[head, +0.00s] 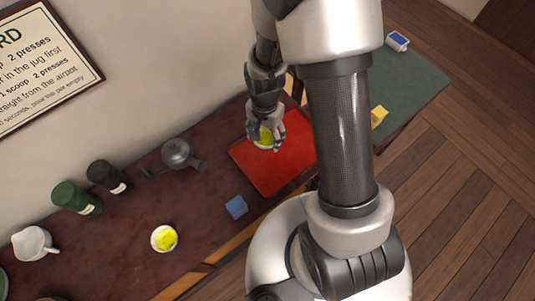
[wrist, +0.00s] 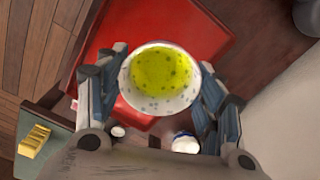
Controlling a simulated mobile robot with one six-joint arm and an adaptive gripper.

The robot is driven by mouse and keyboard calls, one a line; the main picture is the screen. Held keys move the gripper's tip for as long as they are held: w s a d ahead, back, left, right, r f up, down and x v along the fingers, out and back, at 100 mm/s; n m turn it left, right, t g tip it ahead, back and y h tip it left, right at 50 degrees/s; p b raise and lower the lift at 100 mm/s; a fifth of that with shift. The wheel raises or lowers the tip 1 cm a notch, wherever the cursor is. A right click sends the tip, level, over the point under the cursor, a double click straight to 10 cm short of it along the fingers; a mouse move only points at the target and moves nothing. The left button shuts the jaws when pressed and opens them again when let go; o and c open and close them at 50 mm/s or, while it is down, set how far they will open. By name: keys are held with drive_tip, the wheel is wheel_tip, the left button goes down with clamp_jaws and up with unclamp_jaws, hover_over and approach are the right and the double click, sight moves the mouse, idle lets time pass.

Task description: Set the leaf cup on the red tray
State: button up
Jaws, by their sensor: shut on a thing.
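My gripper (head: 264,138) is shut on a small white cup with dark specks and yellow-green contents. I take it to be the leaf cup (head: 266,135); in the wrist view the cup (wrist: 188,97) sits between the two fingers, its open top facing the camera. The red tray (head: 285,168) lies on the dark table, and the held cup is over its upper left part. The red tray (wrist: 205,35) also shows behind the cup in the wrist view. I cannot tell whether the cup's base touches the tray.
A yellow block (head: 379,116) lies on the green surface. Small white items (wrist: 185,143) show below the cup.

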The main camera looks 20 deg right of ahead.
wheel_tip(320, 180, down, 12)
drive_tip(key=b, duration=0.3)
drive_tip(key=shift+f+b, duration=0.15)
drive_tip(key=shift+b, duration=0.2)
drive_tip(key=shift+f, duration=0.1)
drive_tip(key=o, duration=1.1)
drive_tip(key=shift+o, duration=0.2)
